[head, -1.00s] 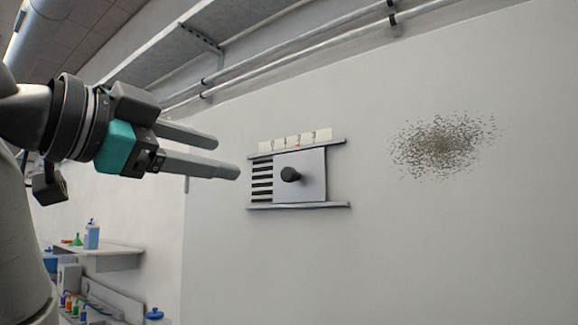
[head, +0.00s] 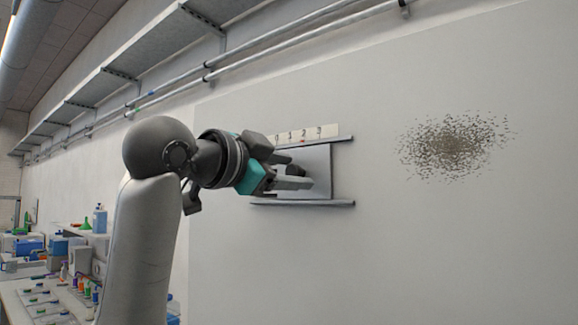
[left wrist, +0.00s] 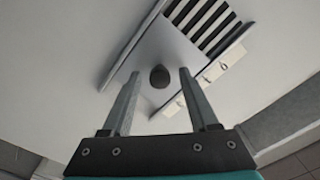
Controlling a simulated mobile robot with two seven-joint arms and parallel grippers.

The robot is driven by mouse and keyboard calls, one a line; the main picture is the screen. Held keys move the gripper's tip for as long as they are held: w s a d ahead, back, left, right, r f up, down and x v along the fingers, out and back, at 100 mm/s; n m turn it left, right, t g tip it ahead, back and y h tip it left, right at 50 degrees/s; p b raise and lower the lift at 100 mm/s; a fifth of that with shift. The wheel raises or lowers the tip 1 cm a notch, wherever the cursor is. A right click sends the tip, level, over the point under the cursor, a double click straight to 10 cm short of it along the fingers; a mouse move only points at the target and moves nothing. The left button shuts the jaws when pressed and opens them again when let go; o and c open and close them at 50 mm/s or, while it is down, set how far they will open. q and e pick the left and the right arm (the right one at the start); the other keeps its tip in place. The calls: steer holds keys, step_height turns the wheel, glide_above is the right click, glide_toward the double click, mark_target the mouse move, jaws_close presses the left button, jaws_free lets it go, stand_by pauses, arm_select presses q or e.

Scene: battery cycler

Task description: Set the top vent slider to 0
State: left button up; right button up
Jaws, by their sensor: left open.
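The vent slider is a light plate (head: 322,160) with a dark round knob (left wrist: 159,76), set between two wall rails. A scale strip (head: 330,131) with digits starting at 0 on the left runs above it. A small red mark shows below the strip, seemingly near the 2; it is too small to be sure. My left gripper (head: 300,173) is open at the plate. In the left wrist view, its fingers (left wrist: 157,74) stand on either side of the knob, with a gap on both sides. The fingers partly hide the knob in the head view. My right gripper is not in view.
Black vent slots (left wrist: 205,20) show beside the plate in the left wrist view. Pipes (head: 290,50) and a shelf (head: 130,75) run along the wall above. A speckled patch (head: 455,145) lies to the right. A cluttered bench (head: 40,295) stands at lower left.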

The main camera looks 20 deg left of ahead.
arm_select(q)
steer(key=shift+c, duration=0.3)
jaws_close()
stand_by(1.1)
